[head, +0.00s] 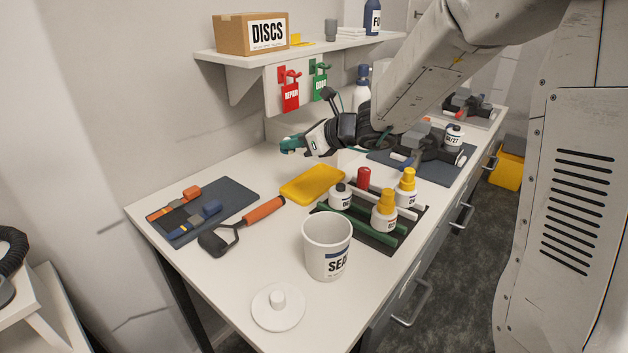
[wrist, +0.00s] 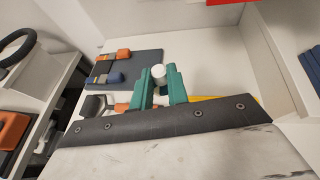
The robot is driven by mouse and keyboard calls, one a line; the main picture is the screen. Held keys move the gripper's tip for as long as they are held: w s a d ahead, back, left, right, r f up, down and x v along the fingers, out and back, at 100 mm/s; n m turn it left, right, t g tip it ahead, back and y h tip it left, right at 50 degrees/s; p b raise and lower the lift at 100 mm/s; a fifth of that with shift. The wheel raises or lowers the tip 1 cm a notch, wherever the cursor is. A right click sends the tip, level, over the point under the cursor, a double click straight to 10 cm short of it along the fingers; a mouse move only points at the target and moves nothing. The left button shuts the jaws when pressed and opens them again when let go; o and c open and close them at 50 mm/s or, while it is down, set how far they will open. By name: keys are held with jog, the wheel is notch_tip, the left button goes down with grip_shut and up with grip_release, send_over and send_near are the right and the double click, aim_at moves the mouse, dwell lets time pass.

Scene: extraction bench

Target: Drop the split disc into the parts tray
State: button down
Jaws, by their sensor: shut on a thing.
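The disc's split cannot be made out, and the head view does not show the disc clearly. The parts tray appears to be the shallow yellow tray (head: 313,185) on the bench below and right of the gripper. Only a yellow strip of it (wrist: 225,98) shows in the wrist view, partly hidden by my gripper.
A dark mat with tools (head: 203,211) lies at the left, with an orange-handled scraper (head: 240,227) beside it. A rack with bottles (head: 378,222), a white cup (head: 327,247) and a white lid (head: 278,307) stand nearer. A shelf (head: 300,49) overhangs the back.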

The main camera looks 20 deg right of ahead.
jog(key=w+d+f, duration=0.2)
jog(key=w+d, duration=0.4)
jog(key=d, duration=0.3)
jog(key=shift+m+h, duration=0.3)
jog(key=shift+f, duration=2.95)
jog(key=c, duration=1.3)
grip_release()
